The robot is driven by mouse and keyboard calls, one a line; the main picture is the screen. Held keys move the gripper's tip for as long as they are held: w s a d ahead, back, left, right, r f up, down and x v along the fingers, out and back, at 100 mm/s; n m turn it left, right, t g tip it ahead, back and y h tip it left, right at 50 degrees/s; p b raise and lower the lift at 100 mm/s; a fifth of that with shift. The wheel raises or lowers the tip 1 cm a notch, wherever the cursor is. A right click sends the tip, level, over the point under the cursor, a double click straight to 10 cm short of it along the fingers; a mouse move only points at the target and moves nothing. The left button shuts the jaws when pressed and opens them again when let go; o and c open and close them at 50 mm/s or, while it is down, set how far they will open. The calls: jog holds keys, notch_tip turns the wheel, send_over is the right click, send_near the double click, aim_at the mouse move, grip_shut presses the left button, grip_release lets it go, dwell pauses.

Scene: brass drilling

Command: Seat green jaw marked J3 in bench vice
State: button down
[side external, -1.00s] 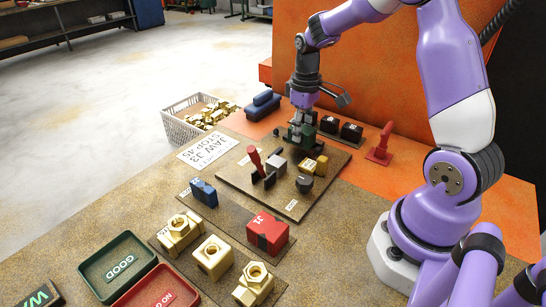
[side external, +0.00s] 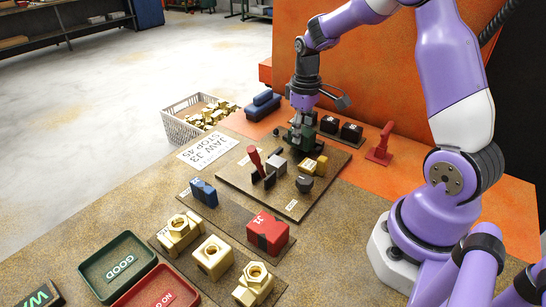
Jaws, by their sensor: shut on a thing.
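My gripper (side external: 300,137) points down at the back of the brown fixture board (side external: 238,187). It is shut on a dark green block, the green jaw (side external: 306,142), which is small and partly hidden by the fingers; its marking cannot be read. The bench vice, with a grey block (side external: 276,166) and a red-handled lever (side external: 255,158), sits on the board just in front and to the left of the gripper. A brass-coloured block (side external: 313,166) is right beside it. Whether the green jaw touches the vice or board cannot be told.
Black blocks (side external: 351,132) and a red handled tool (side external: 381,144) stand right of the gripper. A red block (side external: 267,232), blue block (side external: 204,193) and brass fittings (side external: 213,257) lie in front. A crate (side external: 198,116) of brass parts stands at the back left, beside a paper sign (side external: 208,150).

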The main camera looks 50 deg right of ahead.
jog(key=shift+f, duration=0.55)
dwell(0.4)
jog(key=shift+c, duration=1.6)
grip_release()
jog(key=o, duration=0.3)
jog(key=shift+r, duration=3.55)
